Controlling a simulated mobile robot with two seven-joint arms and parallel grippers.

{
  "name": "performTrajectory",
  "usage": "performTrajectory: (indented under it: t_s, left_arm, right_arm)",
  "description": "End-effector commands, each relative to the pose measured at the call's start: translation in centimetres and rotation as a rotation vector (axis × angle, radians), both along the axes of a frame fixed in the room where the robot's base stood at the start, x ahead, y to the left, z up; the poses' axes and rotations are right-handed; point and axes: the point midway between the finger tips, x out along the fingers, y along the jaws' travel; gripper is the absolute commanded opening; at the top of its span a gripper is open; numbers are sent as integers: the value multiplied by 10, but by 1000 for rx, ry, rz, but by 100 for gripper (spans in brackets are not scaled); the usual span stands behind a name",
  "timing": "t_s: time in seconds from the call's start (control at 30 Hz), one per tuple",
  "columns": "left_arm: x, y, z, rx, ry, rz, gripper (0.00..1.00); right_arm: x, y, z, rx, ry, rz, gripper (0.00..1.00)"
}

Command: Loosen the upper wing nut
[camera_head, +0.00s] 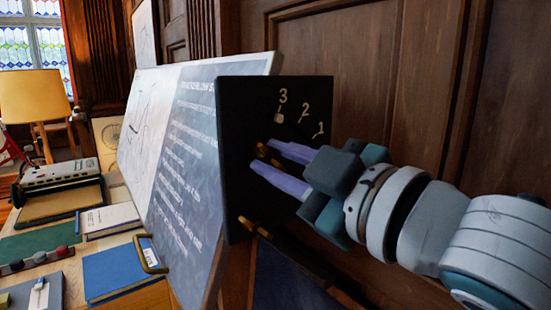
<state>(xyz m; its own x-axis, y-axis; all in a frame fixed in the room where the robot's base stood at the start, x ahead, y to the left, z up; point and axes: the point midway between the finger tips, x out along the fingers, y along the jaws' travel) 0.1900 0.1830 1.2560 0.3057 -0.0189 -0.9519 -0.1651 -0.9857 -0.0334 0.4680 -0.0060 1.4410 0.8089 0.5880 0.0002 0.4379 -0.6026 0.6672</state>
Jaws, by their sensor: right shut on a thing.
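A black side panel (236,120) at the edge of the tilted drafting board (190,190) carries the numerals 3, 2 and 1 and a small pale round mark (278,118) beside the 3. The upper wing nut (262,150), brass coloured, sits on the panel below the numerals. My right gripper (264,157) reaches in from the right, its two lilac fingers shut on the upper wing nut, one above and one below. The fingers partly hide the nut. A lower brass wing nut (250,226) is near the panel's bottom corner, apart from the gripper. My left gripper is out of view.
Wood panelling (370,90) stands close behind my right arm. On the left, a desk holds a blue book (112,270), a white-labelled book (108,219), a typewriter-like machine (60,174) and a lamp (35,97). A brass handle (150,255) is beside the board's lower edge.

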Motion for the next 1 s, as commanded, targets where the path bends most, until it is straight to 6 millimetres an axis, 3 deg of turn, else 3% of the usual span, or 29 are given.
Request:
performTrajectory:
  t_s: [0.7,0.73,1.0]
  left_arm:
    - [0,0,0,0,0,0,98]
    - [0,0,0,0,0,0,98]
    - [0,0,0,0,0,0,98]
  right_arm:
    - [0,-1,-2,-62,-40,-1,0]
    - [0,-1,-2,-62,-41,-2,27]
    - [0,0,-1,-60,-41,-1,55]
